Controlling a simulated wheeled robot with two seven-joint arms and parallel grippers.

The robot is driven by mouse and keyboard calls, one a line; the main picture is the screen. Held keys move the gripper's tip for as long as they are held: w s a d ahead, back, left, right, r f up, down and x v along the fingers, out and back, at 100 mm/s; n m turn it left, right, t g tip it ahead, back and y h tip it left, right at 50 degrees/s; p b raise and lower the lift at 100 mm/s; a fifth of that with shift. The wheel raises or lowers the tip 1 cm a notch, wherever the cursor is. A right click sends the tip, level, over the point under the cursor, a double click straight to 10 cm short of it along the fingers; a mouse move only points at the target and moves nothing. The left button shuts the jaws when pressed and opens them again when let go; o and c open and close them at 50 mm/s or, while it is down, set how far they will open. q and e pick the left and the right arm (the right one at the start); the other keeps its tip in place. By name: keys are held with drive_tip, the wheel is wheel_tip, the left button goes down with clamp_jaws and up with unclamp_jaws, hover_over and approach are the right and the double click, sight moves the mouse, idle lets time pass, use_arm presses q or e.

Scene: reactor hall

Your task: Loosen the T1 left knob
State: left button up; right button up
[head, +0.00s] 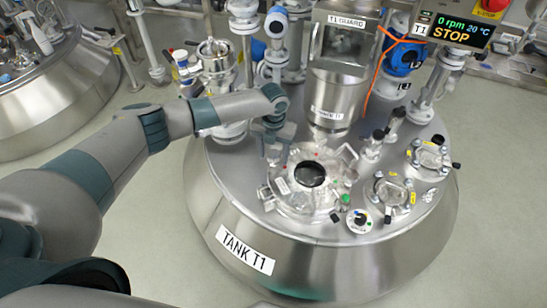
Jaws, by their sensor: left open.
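Tank T1 (300,262) is a round steel vessel with a white "TANK T1" label. On its lid sits a round hatch (311,174) with a dark glass centre and several clamp knobs around its rim. A metal clamp knob (266,193) sits at the hatch's left edge. My left gripper (275,152) is open and points down above the hatch's upper left rim. A small metal part shows around its fingertips; I cannot tell whether they touch it. The gripper and forearm hide part of the lid behind. My right gripper is not in view.
A steel "T1 GUARD" housing (343,45) stands behind the hatch, with an orange cable beside it. A dial (359,221), small sight ports (393,190) and valves crowd the lid. A display (462,32) reads 0 rpm, 20 °C, STOP. Another tank (40,95) stands left.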

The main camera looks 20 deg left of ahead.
use_arm(q)
drive_tip(key=shift+f, duration=0.5)
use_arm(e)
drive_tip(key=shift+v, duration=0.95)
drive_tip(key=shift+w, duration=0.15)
